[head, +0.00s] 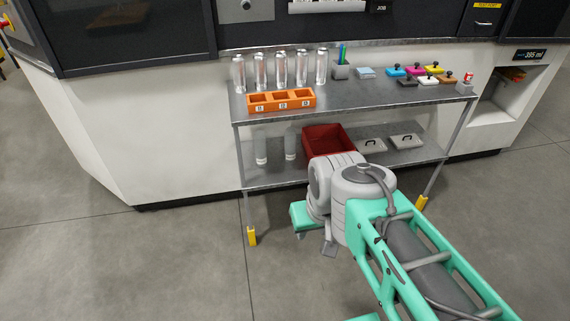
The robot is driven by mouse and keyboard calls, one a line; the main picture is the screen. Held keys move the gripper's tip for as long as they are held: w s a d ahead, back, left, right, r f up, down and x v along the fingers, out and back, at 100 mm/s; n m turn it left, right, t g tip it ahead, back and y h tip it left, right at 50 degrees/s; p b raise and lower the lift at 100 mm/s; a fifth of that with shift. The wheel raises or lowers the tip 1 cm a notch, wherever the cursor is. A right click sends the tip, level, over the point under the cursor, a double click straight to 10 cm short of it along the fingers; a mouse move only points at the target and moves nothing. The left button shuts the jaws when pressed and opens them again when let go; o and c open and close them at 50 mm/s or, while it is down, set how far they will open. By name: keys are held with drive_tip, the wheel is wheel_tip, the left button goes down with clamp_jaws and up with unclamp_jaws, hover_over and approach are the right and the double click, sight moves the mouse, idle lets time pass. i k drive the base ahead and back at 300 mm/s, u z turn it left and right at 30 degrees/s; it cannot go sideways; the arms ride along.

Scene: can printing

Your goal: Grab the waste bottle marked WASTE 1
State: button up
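No label reading WASTE 1 can be made out in the head view. Two pale, upright bottle-like cylinders (261,148) stand on the left of the lower shelf, partly hidden by the upper shelf's edge. Several clear, silvery cylinders (281,70) stand in a row at the back left of the upper shelf. My arm reaches in from the lower right. A small grey part at its end, which seems to be my gripper (330,247), shows below the wrist in front of the shelf unit. Its fingers are too hidden to tell their state, and it is apart from the bottles.
The metal shelf unit (360,100) holds an orange three-slot rack (282,107), a pen cup (341,72), coloured stamp-like blocks (435,70), and, below, a dark red bin (325,132). A recess (500,98) under a "395 ml" display lies right. Floor at left is clear.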

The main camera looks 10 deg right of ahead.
sight(259, 138)
drive_tip(key=z, duration=1.4)
drive_tip(key=i, duration=1.25)
drive_tip(key=u, duration=1.85)
